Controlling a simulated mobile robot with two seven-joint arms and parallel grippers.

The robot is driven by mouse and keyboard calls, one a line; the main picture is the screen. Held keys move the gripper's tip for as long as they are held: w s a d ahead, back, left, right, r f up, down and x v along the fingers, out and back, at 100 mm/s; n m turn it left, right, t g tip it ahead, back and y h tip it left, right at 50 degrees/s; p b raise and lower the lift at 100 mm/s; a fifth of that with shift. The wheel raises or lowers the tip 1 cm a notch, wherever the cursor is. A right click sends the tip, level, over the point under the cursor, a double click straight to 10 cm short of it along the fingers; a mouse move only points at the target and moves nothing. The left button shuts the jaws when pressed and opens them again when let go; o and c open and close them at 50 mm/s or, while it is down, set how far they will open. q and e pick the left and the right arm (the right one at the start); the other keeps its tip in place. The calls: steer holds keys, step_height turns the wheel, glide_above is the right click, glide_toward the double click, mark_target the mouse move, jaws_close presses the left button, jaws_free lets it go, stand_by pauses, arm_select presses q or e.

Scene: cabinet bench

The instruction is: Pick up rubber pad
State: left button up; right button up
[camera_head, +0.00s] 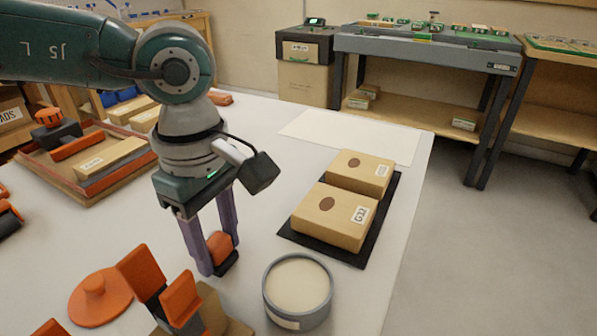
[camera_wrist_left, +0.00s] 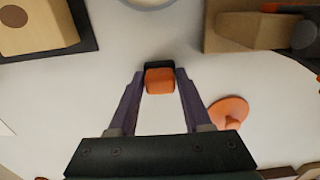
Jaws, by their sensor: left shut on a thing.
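A small orange block with a black base (camera_head: 221,252), which looks like the rubber pad, is between the fingertips of my left gripper (camera_head: 220,262). The left gripper points down, with its two purple fingers shut on the block's sides. In the left wrist view the orange and black block (camera_wrist_left: 160,80) sits between the fingertips (camera_wrist_left: 159,78). The block is at or close to the white tabletop; I cannot tell whether it touches it. My right gripper is not in view.
A round grey-rimmed container (camera_head: 298,290) stands right of the gripper. Two wooden boxes (camera_head: 335,215) lie on a black mat (camera_head: 296,238). An orange knobbed disc (camera_head: 98,297) and an orange-armed wooden fixture (camera_head: 181,299) are near the front left. A parts tray (camera_head: 130,176) is behind.

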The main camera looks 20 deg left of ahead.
mark_target(216, 239)
arm_select(q)
steer(key=shift+r, duration=0.1)
jaws_close()
step_height(216, 239, up, 20)
steer(key=p, duration=0.2)
